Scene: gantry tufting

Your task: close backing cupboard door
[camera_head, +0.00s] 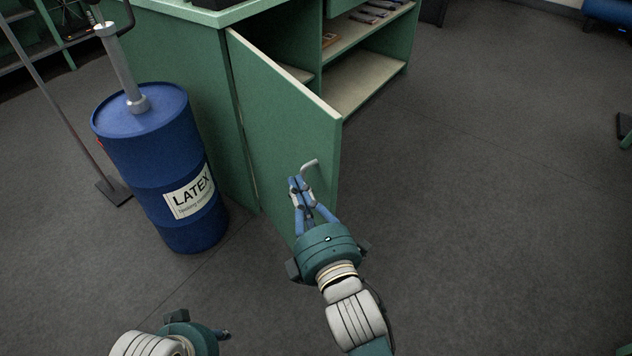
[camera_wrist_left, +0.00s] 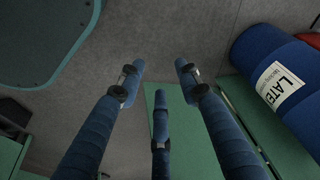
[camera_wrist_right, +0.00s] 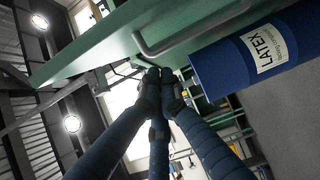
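The green backing cupboard door (camera_head: 285,125) stands open, swung out from the cupboard's left side. Its grey bar handle (camera_head: 312,166) is near the free edge. My right gripper (camera_head: 298,184) is at the door's outer face, just beside the handle. In the right wrist view its fingertips (camera_wrist_right: 160,76) are closed together with nothing seen between them, and the handle (camera_wrist_right: 190,32) passes clear of them. My left gripper (camera_head: 223,335) is low in the head view, away from the door. In the left wrist view its fingers (camera_wrist_left: 158,78) are spread and empty.
A blue latex drum (camera_head: 150,150) stands left of the door, with a grey pipe at its top. The cupboard's open shelves (camera_head: 365,85) hold a few small items. A thin stand (camera_head: 115,190) is left of the drum.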

